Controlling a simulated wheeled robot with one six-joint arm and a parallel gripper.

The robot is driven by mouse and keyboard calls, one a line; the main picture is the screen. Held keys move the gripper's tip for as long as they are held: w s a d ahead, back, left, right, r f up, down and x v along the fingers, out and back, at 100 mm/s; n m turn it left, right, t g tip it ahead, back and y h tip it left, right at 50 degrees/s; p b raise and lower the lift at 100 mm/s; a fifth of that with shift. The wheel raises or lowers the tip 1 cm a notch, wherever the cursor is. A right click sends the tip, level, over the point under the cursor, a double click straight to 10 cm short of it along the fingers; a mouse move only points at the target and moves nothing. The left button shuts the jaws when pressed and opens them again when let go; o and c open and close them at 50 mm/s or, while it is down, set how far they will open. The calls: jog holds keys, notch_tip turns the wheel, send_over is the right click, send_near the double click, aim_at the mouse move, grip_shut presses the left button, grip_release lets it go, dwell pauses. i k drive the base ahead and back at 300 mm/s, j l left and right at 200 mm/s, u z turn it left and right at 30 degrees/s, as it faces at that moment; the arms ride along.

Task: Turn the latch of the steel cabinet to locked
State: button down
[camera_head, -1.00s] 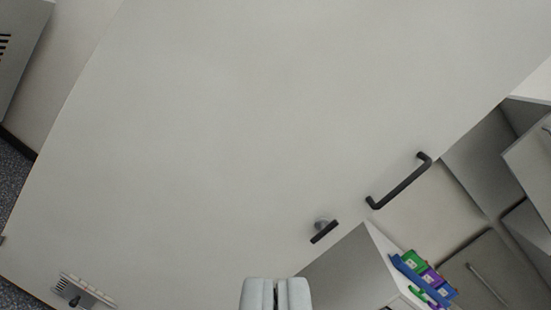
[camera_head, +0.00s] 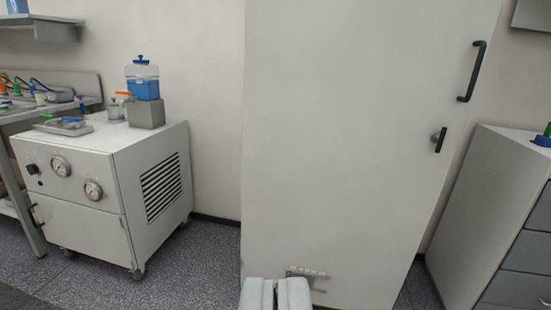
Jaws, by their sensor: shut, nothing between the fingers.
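The steel cabinet (camera_head: 330,150) is a tall pale grey cabinet standing right of centre, its door facing me. The latch (camera_head: 440,139) is a small dark bar on a round grey boss near the door's right edge. The bar stands close to upright, tilted slightly. A longer black pull handle (camera_head: 473,71) sits above it. My gripper (camera_head: 275,283) shows at the bottom middle, shut and empty. In the picture it lies below and left of the latch, apart from it. The gripper partly covers a small vent or plate low on the door.
A wheeled white unit with gauges (camera_head: 80,185) stands at the left, with a blue bottle (camera_head: 143,80) on it. A drawer cabinet (camera_head: 480,200) stands close to the right of the steel cabinet. Speckled floor (camera_head: 200,270) is clear between the left unit and the steel cabinet.

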aim_at(439, 137)
jog(key=i+l, duration=0.2)
jog(key=i, duration=0.25)
jog(key=i+l, duration=0.25)
jog(key=i, duration=0.2)
